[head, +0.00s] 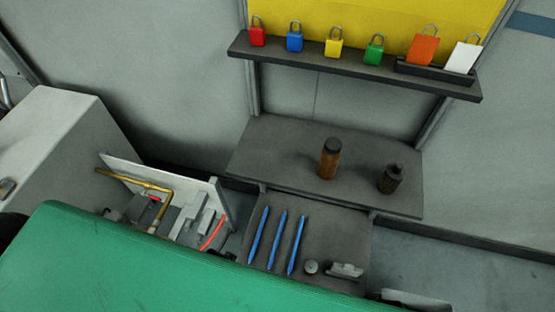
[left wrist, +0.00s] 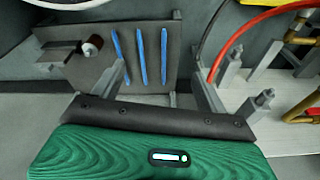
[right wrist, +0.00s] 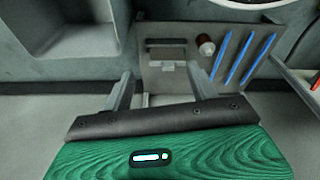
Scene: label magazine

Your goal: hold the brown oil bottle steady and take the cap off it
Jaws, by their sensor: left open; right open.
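The brown oil bottle (head: 329,164) stands upright on the dark middle shelf in the head view. Its dark cap (head: 333,145) sits on top of it. My left gripper (left wrist: 157,84) shows in the left wrist view, with its fingers spread and nothing between them. My right gripper (right wrist: 160,84) shows in the right wrist view, also spread and empty. Neither gripper's fingers can be made out in the head view, and both are apart from the bottle. The bottle does not show in either wrist view.
A darker bottle (head: 391,179) stands right of the brown one. Above is a shelf (head: 330,60) with several coloured padlocks. A lower panel (head: 257,267) holds blue pens (head: 275,241), a small cylinder (head: 311,267) and a grey block (head: 345,270). Brass pipework (head: 135,181) is at left.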

